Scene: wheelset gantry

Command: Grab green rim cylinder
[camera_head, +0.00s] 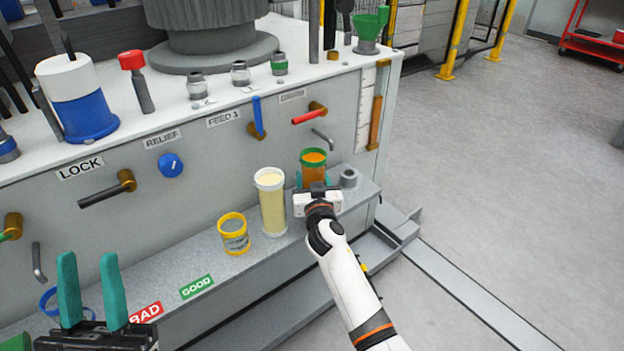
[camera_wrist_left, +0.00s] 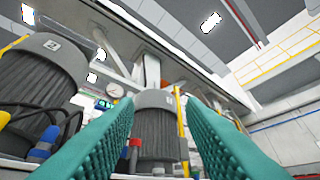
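The green rim cylinder (camera_head: 314,170) has orange contents and stands upright on the ledge in the head view. Its lower part is hidden behind my right gripper (camera_head: 314,187). A sliver of a teal finger shows at the cylinder's left side; whether the fingers press on it cannot be seen. My left gripper (camera_head: 90,290) is at the lower left of the head view, away from the cylinder. Its two teal fingers point up, open, with nothing between them. They also show spread in the left wrist view (camera_wrist_left: 160,140).
A white-rimmed cylinder (camera_head: 271,203) with pale yellow contents stands just left of the green rim cylinder. A yellow-rimmed jar (camera_head: 233,235) is further left. A small grey fitting (camera_head: 348,178) is on the right. Knobs and handles project from the panel above the ledge (camera_head: 205,262).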

